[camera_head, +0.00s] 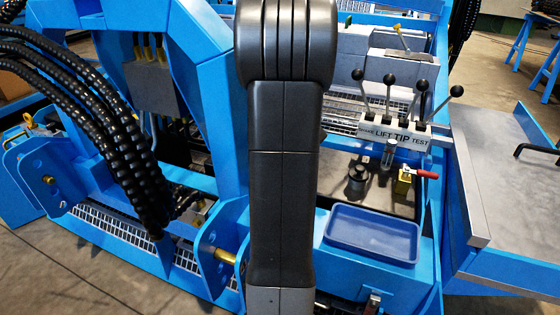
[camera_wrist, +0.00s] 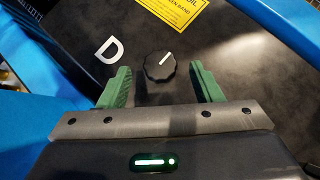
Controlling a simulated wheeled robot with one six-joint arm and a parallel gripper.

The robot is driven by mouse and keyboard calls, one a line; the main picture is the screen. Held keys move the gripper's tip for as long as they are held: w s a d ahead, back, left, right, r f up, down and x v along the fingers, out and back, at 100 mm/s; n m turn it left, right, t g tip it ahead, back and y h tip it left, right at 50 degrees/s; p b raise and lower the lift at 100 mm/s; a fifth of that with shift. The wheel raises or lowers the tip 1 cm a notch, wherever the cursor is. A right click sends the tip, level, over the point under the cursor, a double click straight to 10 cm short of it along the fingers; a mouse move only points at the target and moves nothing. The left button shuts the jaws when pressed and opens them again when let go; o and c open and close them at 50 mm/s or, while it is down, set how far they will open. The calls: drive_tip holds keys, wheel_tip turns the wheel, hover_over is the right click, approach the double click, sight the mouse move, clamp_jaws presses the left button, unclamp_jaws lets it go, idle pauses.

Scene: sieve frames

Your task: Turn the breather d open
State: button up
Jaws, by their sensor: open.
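The breather d is a round black knob (camera_wrist: 159,66) with a ribbed edge and a white pointer line. It sits on a dark panel (camera_wrist: 225,50) in the wrist view, and its line points up and to the right. My gripper (camera_wrist: 161,84) is open, with one green finger on each side of the knob's near side. The fingers look apart from the knob, and nothing is between them that I can see touching. In the head view my own arm hides the gripper, and I cannot make out this knob.
A yellow label (camera_wrist: 178,12) lies beyond the knob. Blue frame parts flank the panel. In the head view, black hoses (camera_head: 110,120) hang at left, a blue tray (camera_head: 374,234) sits at right, and a lever block marked LIFT, TIP, TEST (camera_head: 393,135) stands behind it.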

drive_tip(key=shift+b+x, duration=0.3)
drive_tip(key=shift+x, duration=0.95)
drive_tip(key=c, duration=1)
